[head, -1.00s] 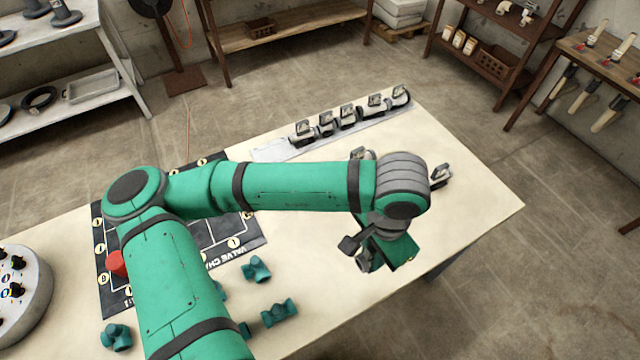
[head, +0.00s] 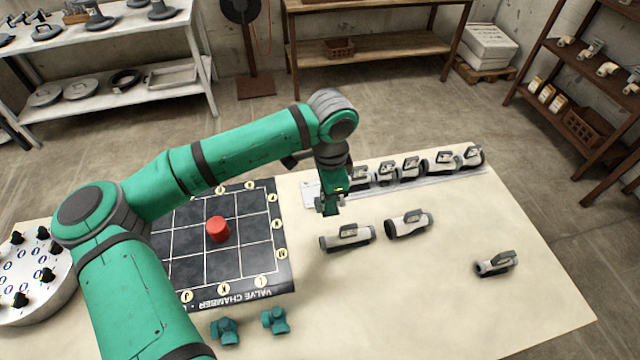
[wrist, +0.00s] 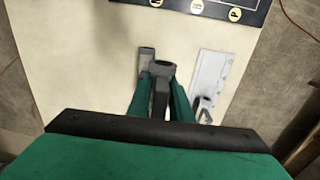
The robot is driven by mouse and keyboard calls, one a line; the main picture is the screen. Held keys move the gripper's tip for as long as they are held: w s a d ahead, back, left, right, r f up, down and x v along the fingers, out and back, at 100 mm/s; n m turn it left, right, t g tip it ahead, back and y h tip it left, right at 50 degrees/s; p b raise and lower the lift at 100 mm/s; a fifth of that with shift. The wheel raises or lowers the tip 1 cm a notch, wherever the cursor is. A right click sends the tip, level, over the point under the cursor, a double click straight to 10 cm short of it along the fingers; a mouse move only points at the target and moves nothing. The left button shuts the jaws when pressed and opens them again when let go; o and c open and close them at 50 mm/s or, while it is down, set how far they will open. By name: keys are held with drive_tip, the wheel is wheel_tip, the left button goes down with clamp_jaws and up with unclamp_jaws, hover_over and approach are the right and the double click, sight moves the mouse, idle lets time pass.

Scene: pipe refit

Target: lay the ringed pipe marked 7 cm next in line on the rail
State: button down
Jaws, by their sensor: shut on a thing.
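My gripper (head: 330,208) is above the table near the rail's left, free end. In the wrist view my gripper (wrist: 160,100) is shut on a grey pipe (wrist: 162,72) with a dark ring-shaped end. The head view mostly hides that pipe behind the jaws, and no length mark on it can be read. The pale rail (head: 313,195) carries a line of several grey-white pipes (head: 442,161) towards its right end. In the wrist view the rail (wrist: 211,72) lies right of the held pipe, apart from it.
Loose pipes lie in front of the rail: one near the gripper (head: 346,238), one beside it (head: 408,224) and one far right (head: 495,263). The dark chart board (head: 190,270) bears a red cylinder (head: 217,229). Teal fittings (head: 274,320) lie in front. The table's right front is clear.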

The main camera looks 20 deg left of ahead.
drive_tip(key=w+a+f, duration=0.1)
drive_tip(key=w+f, duration=0.2)
drive_tip(key=w, duration=0.1)
drive_tip(key=w+a+f, duration=0.2)
drive_tip(key=w, duration=0.2)
drive_tip(key=w+a+f, duration=0.1)
drive_tip(key=w+f, duration=0.2)
drive_tip(key=w, duration=0.2)
drive_tip(key=shift+a+f, duration=0.3)
drive_tip(key=shift+w+a+f, duration=0.15)
drive_tip(key=shift+w+f, duration=0.4)
drive_tip(key=shift+f, duration=0.05)
drive_tip(key=shift+w+f, duration=0.1)
drive_tip(key=shift+f, duration=1.45)
drive_tip(key=shift+f, duration=0.1)
drive_tip(key=c, duration=1.6)
unclamp_jaws()
wheel_tip(320, 180, up, 12)
drive_tip(key=shift+r, duration=0.1)
